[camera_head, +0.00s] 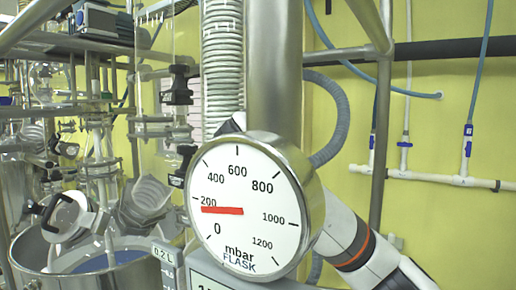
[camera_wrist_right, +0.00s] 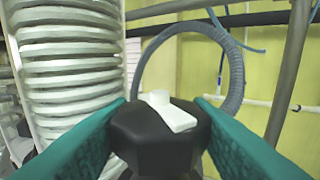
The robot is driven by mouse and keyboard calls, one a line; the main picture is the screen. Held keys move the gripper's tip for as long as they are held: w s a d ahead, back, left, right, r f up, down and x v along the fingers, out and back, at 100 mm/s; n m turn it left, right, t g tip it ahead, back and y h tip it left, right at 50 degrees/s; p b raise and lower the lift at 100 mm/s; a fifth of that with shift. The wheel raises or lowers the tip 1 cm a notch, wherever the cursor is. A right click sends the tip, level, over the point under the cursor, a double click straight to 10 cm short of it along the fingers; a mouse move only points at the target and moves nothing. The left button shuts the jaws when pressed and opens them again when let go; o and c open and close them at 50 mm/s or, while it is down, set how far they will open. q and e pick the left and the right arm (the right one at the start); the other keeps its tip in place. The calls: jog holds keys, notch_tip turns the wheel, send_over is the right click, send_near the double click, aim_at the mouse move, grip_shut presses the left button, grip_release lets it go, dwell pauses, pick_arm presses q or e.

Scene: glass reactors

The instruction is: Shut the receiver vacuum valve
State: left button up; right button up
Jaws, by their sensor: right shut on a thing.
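In the right wrist view, a black faceted valve knob (camera_wrist_right: 150,143) with a white lever (camera_wrist_right: 170,112) on top sits between the teal fingers of my right gripper (camera_wrist_right: 160,125). The fingers are shut on the black knob from both sides. The white lever slants from upper left to lower right. In the head view my right arm (camera_head: 362,248) comes in from the lower right and passes behind a round gauge. The gauge hides the gripper and the valve there. My left gripper is not in view.
The round gauge (camera_head: 228,228) marked mbar FLASK stands in front, its red needle a little below 200. A thick steel column (camera_head: 274,70), a white ribbed hose (camera_head: 222,60) and a grey curved hose (camera_head: 340,110) stand close behind. Glassware and a steel vessel (camera_head: 30,265) fill the left.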

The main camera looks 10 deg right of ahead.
jog(key=m+g+h, duration=0.1)
jog(key=h, duration=0.1)
jog(key=m+g+h+b, duration=0.1)
jog(key=h, duration=0.1)
jog(key=shift+a+f+m, duration=0.1)
jog(key=shift+a+m, duration=0.05)
jog(key=shift+m, duration=0.25)
jog(key=m+g+h, duration=0.2)
jog(key=h, duration=0.1)
jog(key=shift+m+g, duration=0.4)
jog(key=m+g+h+p, duration=0.1)
jog(key=m+g+h, duration=0.1)
jog(key=shift+r+g+p, duration=0.3)
jog(key=shift+p, duration=0.05)
jog(key=shift+m+g+h+p, duration=0.85)
jog(key=shift+m+g, duration=0.25)
jog(key=shift+g, duration=0.3)
jog(key=o, duration=1)
jog(key=shift+w+f, duration=0.1)
